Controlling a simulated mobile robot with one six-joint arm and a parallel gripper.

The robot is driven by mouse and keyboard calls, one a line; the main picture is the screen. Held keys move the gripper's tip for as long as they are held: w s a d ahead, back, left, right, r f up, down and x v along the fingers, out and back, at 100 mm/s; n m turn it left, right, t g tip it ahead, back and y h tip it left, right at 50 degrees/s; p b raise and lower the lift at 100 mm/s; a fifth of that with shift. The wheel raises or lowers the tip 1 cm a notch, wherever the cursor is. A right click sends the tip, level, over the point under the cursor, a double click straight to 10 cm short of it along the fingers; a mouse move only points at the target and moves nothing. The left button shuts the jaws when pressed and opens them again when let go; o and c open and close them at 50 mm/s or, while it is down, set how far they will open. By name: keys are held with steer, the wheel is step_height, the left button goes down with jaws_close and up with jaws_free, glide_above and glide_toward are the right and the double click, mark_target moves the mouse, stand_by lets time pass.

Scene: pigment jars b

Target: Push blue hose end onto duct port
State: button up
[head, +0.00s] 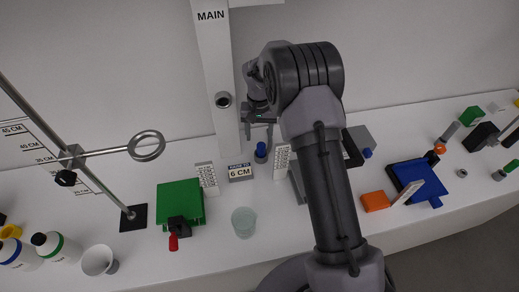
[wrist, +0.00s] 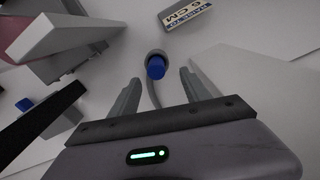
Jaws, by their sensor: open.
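The blue hose end (head: 261,150) stands near the foot of the white duct marked MAIN (head: 211,50). The duct port (head: 223,100) is a dark round opening with a grey rim on the duct's front, above and left of the hose end. My gripper (head: 259,120) is open and empty, above the hose end. In the wrist view the blue hose end (wrist: 156,68) lies just beyond the gap between my open fingers (wrist: 158,88), with a grey ring behind it and a grey hose running toward me. The port is not clearly seen in the wrist view.
A "6 CM" sign (head: 240,172) and white scale cards (head: 207,178) stand beside the hose end. A green tray (head: 180,202), a clear cup (head: 243,222) and a ring stand (head: 147,146) are to the left. A blue tray (head: 418,182) and orange block (head: 375,201) are right.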

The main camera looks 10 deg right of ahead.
mark_target(261, 146)
steer(key=f, duration=0.7)
steer(key=shift+s+d+b, duration=0.3)
steer(key=shift+b, duration=0.1)
jaws_close()
